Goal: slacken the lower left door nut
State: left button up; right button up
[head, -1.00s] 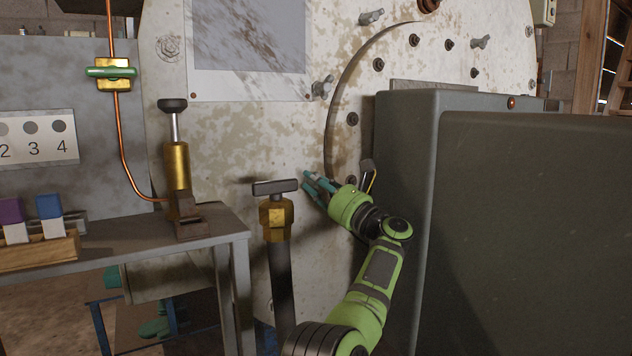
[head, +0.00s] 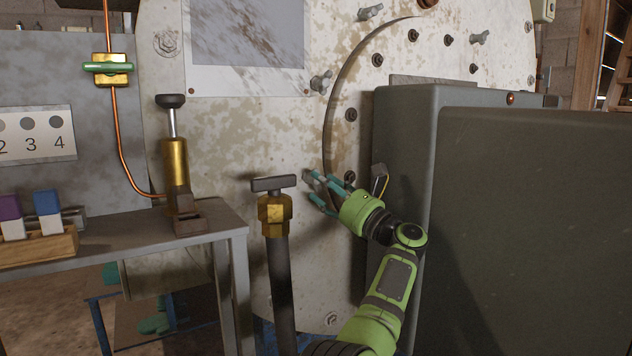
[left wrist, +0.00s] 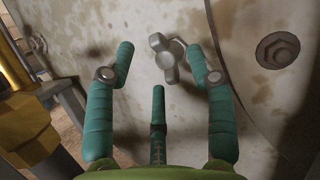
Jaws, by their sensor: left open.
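The lower left door nut is a grey wing nut (left wrist: 167,56) on the pale, stained metal face (left wrist: 85,25). In the left wrist view it lies between the tips of my left gripper (left wrist: 160,62), nearer the right finger. Whether that finger touches it I cannot tell. My left gripper is open, with teal fingers spread and a third finger low in the middle. In the head view the left gripper (head: 318,190) is at the lower left of the round door's edge, where its fingers make the nut hard to make out. My right gripper is not in view.
A brass valve with a dark T-handle (head: 273,184) stands just left of the gripper. A large grey-green cabinet (head: 530,220) fills the right. Another wing nut (head: 320,81) sits higher on the face. A bench (head: 110,240) with a brass pump (head: 176,160) is at left.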

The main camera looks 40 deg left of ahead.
pick_arm(q)
jog(key=w+v, duration=0.1)
jog(key=v, duration=0.7)
jog(key=shift+s+d, duration=0.3)
jog(key=shift+s, duration=0.2)
jog(key=shift+f, duration=0.15)
